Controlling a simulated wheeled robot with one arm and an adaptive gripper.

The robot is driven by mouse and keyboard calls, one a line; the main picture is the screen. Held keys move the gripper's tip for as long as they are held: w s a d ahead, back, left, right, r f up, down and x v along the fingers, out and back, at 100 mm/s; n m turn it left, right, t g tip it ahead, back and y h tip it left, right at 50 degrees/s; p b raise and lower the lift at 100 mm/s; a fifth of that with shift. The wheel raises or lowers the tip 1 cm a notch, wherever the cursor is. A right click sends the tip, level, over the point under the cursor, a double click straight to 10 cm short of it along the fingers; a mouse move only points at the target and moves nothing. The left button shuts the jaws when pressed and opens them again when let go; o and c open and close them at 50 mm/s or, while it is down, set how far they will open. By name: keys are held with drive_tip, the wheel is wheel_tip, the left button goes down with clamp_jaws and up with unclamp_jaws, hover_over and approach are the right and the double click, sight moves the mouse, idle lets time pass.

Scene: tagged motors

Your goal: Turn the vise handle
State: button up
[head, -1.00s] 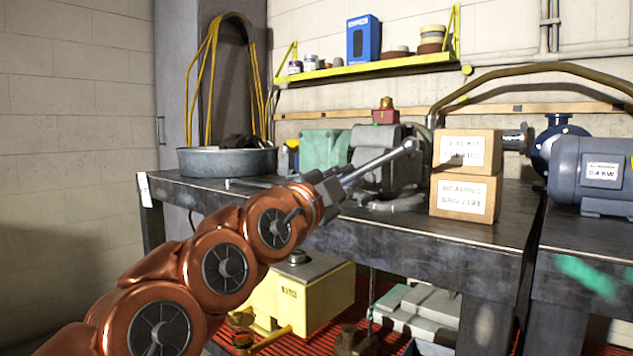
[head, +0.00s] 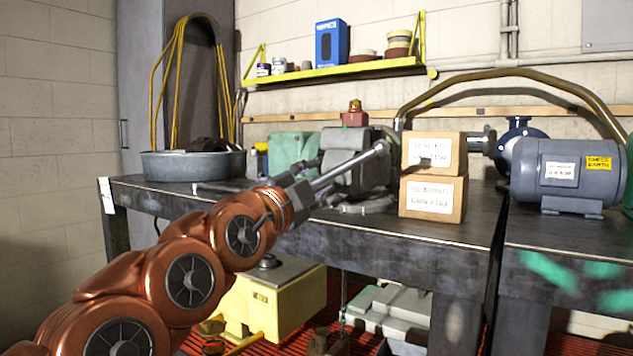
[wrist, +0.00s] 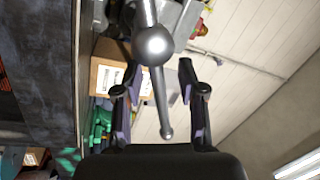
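The grey vise (head: 358,178) stands on the dark workbench. Its handle (head: 347,167) is a slim metal rod with a ball end, slanting up to the right in front of the vise body. My gripper (head: 300,193) is at the rod's lower left end, in front of the bench edge. In the wrist view the fingers of my gripper (wrist: 159,80) are open, one each side of the picture's middle. The handle (wrist: 158,95) runs down between them in the picture, with a large ball (wrist: 153,45) and a small end knob. I cannot tell whether a finger touches it.
Two stacked cardboard boxes (head: 432,175) stand right of the vise, close to the handle's ball end. A grey motor (head: 567,172) is farther right. A metal basin (head: 192,165) is on the left. A yellow shelf (head: 340,72) hangs above. A yellow case (head: 268,298) is under the bench.

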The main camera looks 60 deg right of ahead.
drive_tip(key=shift+f, duration=0.1)
wheel_tip(320, 180, up, 11)
drive_tip(key=shift+w, duration=0.15)
idle(1.1)
drive_tip(key=shift+a, duration=0.15)
drive_tip(key=s+a+f, duration=0.1)
drive_tip(key=a, duration=0.7)
drive_tip(key=shift+a+f, duration=0.2)
drive_tip(key=shift+f, duration=0.15)
idle(0.7)
